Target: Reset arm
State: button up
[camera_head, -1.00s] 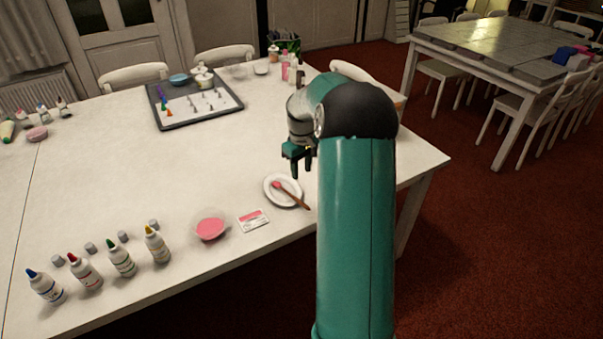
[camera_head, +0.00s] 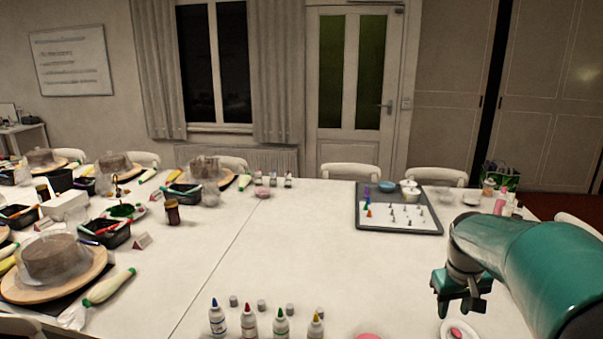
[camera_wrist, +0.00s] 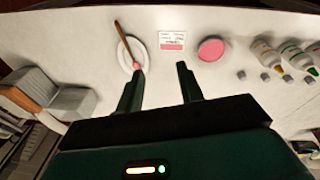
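My gripper (camera_head: 461,303) hangs above the right part of the white table, with my green arm reaching in from the right. In the wrist view my gripper (camera_wrist: 158,82) has its two dark fingers spread apart with nothing between them. Beyond the fingertips lies a white plate (camera_wrist: 124,56) with a wooden-handled spoon (camera_wrist: 124,40) that has a pink end. The plate (camera_head: 447,328) is partly cut off at the bottom of the head view. A bowl of pink stuff (camera_wrist: 210,48) and a small card (camera_wrist: 172,40) lie beside the plate.
Several bottles with coloured tips (camera_head: 249,321) stand at the table's front. A dark tray (camera_head: 435,228) with small nozzles is at the back right. Cakes on turntables (camera_head: 50,258) crowd the left. The middle of the table (camera_head: 290,250) is clear.

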jog(key=s+a+r+t, duration=0.2)
jog(key=s+a, duration=0.7)
jog(key=s+a+r+t+y, duration=0.1)
jog(key=s+a+r+t, duration=0.1)
jog(key=s+a, duration=0.8)
jog(key=shift+s+r, duration=0.25)
jog(key=shift+r, duration=0.15)
